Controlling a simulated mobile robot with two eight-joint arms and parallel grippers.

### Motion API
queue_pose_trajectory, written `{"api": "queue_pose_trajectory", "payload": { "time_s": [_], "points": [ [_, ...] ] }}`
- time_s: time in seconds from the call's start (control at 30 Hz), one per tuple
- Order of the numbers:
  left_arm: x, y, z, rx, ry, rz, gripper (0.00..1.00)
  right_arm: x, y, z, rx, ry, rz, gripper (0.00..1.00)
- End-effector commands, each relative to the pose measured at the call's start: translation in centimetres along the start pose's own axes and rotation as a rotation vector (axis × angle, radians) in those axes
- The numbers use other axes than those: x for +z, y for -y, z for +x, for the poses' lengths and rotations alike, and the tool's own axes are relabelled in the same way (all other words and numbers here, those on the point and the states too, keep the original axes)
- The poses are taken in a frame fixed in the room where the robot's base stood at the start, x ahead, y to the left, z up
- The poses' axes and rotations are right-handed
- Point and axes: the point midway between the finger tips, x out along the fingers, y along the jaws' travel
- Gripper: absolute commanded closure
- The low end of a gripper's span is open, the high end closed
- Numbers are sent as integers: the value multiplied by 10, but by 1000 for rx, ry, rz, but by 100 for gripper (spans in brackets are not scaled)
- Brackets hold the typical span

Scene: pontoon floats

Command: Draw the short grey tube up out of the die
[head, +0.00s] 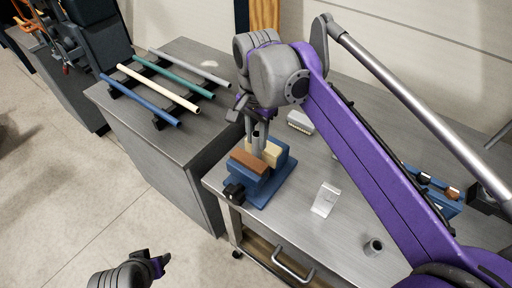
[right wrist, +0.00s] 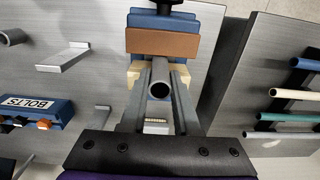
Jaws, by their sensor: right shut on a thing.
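The short grey tube (right wrist: 160,72) stands between the fingers of my right gripper (right wrist: 160,86), its open end facing the wrist camera. The fingers are shut on it. In the head view my right gripper (head: 258,142) points down over the die (head: 265,190), a blue block with a brown jaw and a tan jaw. The die also shows in the right wrist view (right wrist: 163,20). The tube's lower end is hidden by the fingers and jaws, so I cannot tell how deep it sits. My left gripper (head: 155,268) is low at the left, away from the die.
A rack on the left bench holds several long tubes (head: 157,88). A blue bin labelled BOLTS (right wrist: 35,112) stands farther off.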

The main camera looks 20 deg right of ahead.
Motion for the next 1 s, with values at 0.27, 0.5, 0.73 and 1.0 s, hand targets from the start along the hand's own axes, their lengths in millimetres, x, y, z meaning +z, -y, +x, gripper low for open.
{"api": "queue_pose_trajectory", "payload": {
  "time_s": [0.27,0.5,0.73,1.0],
  "points": [
    [-8,0,-9,0,-5,0,50,0,0,-13,-1,0,0,100],
    [-13,0,-16,0,-10,0,50,0,0,-23,-1,0,0,100],
    [-19,0,-22,0,-14,0,50,0,0,-32,0,0,0,100],
    [-26,0,-30,0,-19,0,50,0,0,-43,0,0,0,100]
  ]
}}
